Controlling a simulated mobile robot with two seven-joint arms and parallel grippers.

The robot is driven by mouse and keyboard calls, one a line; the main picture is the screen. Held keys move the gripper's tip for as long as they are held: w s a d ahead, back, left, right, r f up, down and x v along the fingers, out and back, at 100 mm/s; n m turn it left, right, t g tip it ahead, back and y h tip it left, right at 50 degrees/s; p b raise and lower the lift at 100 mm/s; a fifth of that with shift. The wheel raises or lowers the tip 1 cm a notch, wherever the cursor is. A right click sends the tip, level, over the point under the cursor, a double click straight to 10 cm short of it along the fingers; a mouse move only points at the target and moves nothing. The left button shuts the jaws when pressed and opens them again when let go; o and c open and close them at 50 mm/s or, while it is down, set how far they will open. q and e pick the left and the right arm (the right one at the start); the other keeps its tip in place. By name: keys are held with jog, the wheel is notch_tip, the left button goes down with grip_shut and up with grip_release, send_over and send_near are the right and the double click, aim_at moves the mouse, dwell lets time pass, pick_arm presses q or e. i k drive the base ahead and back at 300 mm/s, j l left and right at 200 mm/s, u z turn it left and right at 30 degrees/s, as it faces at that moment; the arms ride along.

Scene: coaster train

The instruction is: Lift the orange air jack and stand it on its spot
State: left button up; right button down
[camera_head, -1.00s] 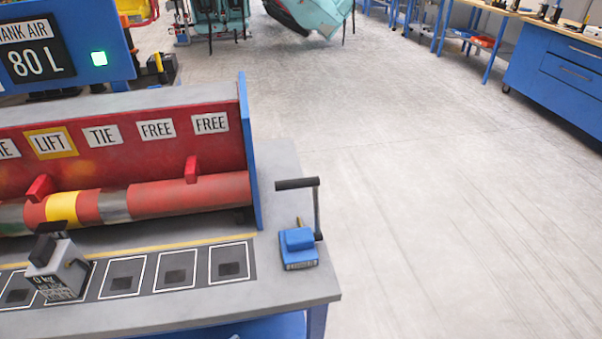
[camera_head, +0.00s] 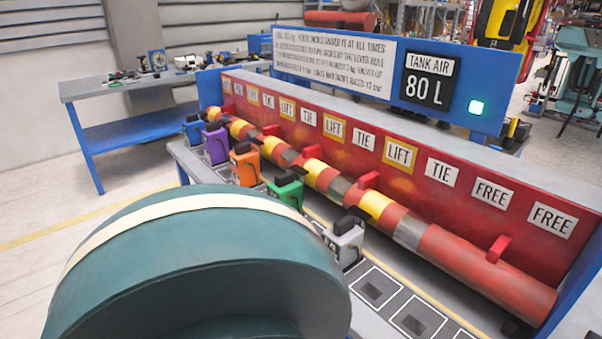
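The orange air jack (camera_head: 245,164) stands on the grey bench in a row of jacks, in front of the red and yellow pipe. The purple jack (camera_head: 214,146) is on its far-left side and the green jack (camera_head: 286,191) on its near-right side. White-outlined spots (camera_head: 375,287) with dark centres run along the bench at the lower right; those shown there are empty. The orange jack's foot is partly hidden, so I cannot tell its exact seat. Neither of my grippers is in view.
A blue jack (camera_head: 193,129) and a grey jack (camera_head: 345,237) also stand in the row. A red label board (camera_head: 300,128) rises behind the pipe. A large teal rounded shape (camera_head: 205,270) fills the near foreground and hides part of the bench. Open floor lies at the left.

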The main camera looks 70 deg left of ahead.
aim_at(246, 164)
jog(key=u, duration=2.6)
